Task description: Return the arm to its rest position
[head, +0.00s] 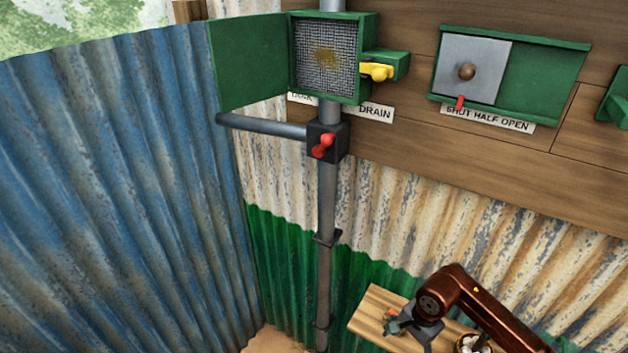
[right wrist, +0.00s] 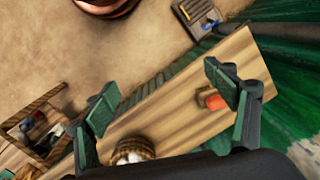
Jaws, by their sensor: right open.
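My right arm comes in at the lower right of the head view, over a wooden plank bench. My right gripper (head: 400,322) hangs over the left part of this bench (head: 373,308), pointing down. In the right wrist view its two green-padded fingers (right wrist: 163,95) are spread wide, with nothing held between them. The bench (right wrist: 180,90) runs diagonally beneath them. A small orange-red object (right wrist: 214,102) shows beside the right finger, partly hidden by it. My left gripper is not in view.
A basket of pale lumps (right wrist: 133,150) stands on the bench. A wooden crate (right wrist: 40,125) is at lower left. On the wall are an open green mesh box (head: 326,56) with a yellow handle (head: 377,71), a red valve (head: 323,146) and a sliding panel (head: 474,68).

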